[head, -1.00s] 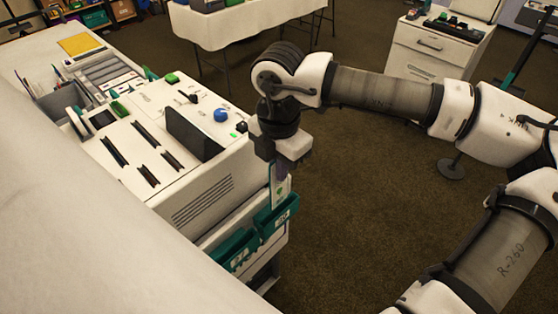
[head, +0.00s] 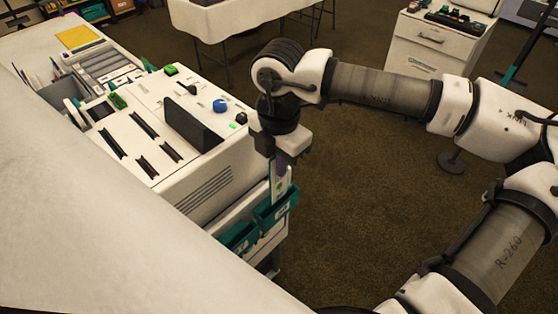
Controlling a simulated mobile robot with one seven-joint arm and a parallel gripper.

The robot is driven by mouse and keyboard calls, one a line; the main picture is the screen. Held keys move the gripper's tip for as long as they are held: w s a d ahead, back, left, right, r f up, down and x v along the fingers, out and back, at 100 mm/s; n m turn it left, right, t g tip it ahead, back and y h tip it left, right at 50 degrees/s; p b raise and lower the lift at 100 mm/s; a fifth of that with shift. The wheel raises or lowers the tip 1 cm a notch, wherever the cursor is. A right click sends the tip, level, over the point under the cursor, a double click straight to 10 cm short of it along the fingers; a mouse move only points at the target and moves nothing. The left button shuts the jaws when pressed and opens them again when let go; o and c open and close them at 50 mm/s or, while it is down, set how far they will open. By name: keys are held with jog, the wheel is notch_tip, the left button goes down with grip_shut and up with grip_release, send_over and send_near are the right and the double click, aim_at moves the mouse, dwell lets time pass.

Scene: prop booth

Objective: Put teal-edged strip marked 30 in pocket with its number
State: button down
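My gripper (head: 282,164) points down at the front end of the white machine cabinet. It appears shut on the upper part of a narrow white strip with teal edging (head: 280,188), which hangs upright with a small green mark on its face. The strip's lower end is at the mouth of the right teal pocket (head: 275,210); I cannot tell whether it is inside or just behind the front wall. A second teal pocket (head: 238,237) is to the left, partly hidden by a pale surface. Both pockets have white labels, too small to read surely.
The white machine cabinet (head: 205,185) has slots, a dark upright plate (head: 192,125) and a blue knob (head: 219,105) on top. A large pale surface (head: 120,220) fills the lower left. Open carpet (head: 370,200) lies right of the pockets.

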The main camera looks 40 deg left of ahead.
jog(key=shift+f, duration=0.3)
jog(key=shift+f+b, duration=2.95)
jog(key=shift+b, duration=0.75)
jog(key=shift+f, duration=0.1)
jog(key=c, duration=2.1)
grip_release()
jog(key=o, duration=0.5)
jog(key=shift+o, duration=0.2)
notch_tip(320, 180, up, 14)
jog(key=shift+f+b, duration=0.1)
jog(key=shift+b, duration=0.6)
jog(key=shift+s, duration=0.1)
